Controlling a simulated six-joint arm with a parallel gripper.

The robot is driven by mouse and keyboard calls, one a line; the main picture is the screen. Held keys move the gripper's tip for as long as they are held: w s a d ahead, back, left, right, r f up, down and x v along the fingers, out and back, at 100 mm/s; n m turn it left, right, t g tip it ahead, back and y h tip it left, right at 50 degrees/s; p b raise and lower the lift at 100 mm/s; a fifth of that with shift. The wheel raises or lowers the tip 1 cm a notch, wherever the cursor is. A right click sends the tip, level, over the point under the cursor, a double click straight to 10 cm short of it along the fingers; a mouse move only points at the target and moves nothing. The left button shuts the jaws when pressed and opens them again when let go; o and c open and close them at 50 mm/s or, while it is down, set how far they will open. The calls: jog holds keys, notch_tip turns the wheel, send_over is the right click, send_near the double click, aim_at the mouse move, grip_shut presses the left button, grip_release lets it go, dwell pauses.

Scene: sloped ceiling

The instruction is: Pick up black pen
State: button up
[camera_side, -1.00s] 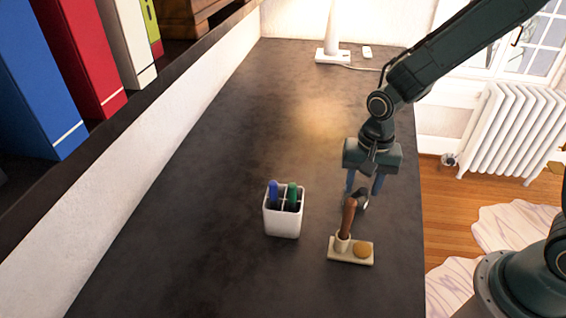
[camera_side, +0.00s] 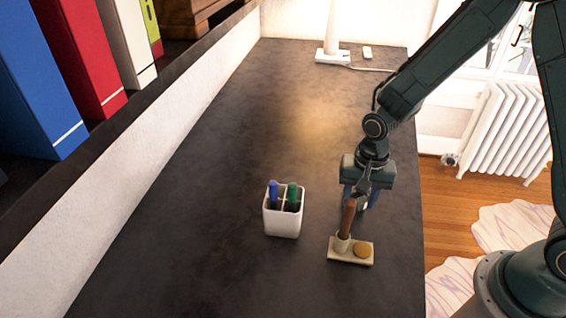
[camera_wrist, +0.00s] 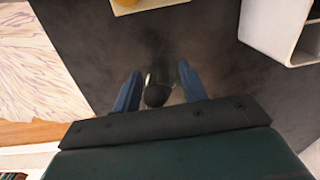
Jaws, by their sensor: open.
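My gripper (camera_side: 361,200) is open, pointing down low over the dark desk, just behind a small beige holder (camera_side: 339,256). In the wrist view, my gripper's (camera_wrist: 160,70) two blue fingers stand apart with a dark rounded thing (camera_wrist: 157,95) between them. It has a pale, shiny edge, and I cannot tell whether it is the black pen. A white cup (camera_side: 283,222) to the left holds a blue pen (camera_side: 273,193) and a green pen (camera_side: 292,195). No pen shows clearly as black.
The holder carries an upright brown handle (camera_side: 348,217) and a round tan piece (camera_side: 361,250), close in front of my gripper. A white lamp (camera_side: 331,35) stands at the far end. Binders (camera_side: 85,60) line the left shelf. The desk's middle is clear.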

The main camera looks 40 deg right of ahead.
grip_shut()
jog(key=shift+r, duration=0.15)
notch_tip(320, 180, up, 20)
dwell(0.8)
dwell(0.5)
